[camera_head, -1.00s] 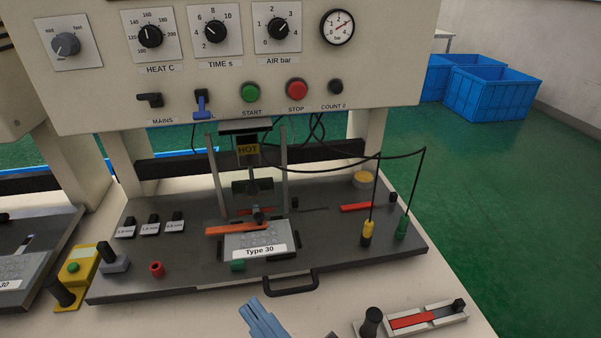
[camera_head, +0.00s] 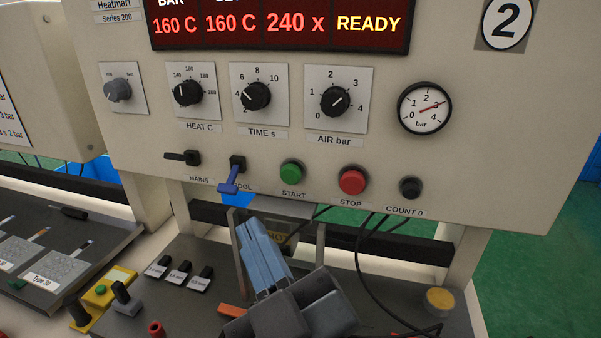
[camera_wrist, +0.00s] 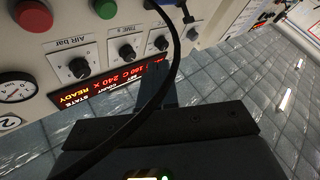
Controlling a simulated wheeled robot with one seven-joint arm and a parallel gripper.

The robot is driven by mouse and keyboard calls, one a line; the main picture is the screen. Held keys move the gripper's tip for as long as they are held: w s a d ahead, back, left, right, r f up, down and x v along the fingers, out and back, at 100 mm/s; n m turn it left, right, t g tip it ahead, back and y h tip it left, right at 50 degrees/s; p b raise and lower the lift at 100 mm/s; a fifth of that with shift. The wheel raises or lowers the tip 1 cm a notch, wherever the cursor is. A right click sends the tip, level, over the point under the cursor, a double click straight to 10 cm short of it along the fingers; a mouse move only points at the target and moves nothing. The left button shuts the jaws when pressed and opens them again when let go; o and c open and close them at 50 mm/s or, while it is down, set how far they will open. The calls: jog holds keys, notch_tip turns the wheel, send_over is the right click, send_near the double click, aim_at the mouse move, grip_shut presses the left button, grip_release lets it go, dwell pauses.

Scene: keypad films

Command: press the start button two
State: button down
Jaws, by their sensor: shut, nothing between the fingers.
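The green START button (camera_head: 292,173) sits on the cream panel (camera_head: 450,180) of the machine marked 2 (camera_head: 507,22). In the wrist view the green button (camera_wrist: 104,9) is at the top edge. My gripper (camera_head: 254,228) has blue fingers, shut and empty, pointing up and left. In the head view its tips are below and left of the START button, apart from it. The display (camera_head: 283,25) reads READY.
The red STOP button (camera_head: 353,182) is right of START, then the black COUNT knob (camera_head: 411,187). A blue-handled switch (camera_head: 232,177) is on the left. Dials and a gauge (camera_head: 425,108) sit above. Black cables (camera_head: 369,270) hang at the right.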

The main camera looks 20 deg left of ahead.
aim_at(291, 174)
jog(key=shift+w, duration=0.15)
jog(key=w+b, duration=0.3)
jog(key=w, duration=0.5)
jog(key=shift+w+a, duration=0.25)
jog(key=shift+w+f+b, duration=0.1)
jog(key=shift+b, duration=0.2)
dwell(1.7)
jog(key=shift+w, duration=0.3)
jog(key=shift+w+a+b, duration=0.1)
jog(key=shift+w+b, duration=0.35)
jog(key=shift+b, duration=0.1)
dwell(0.6)
jog(key=shift+s, duration=0.85)
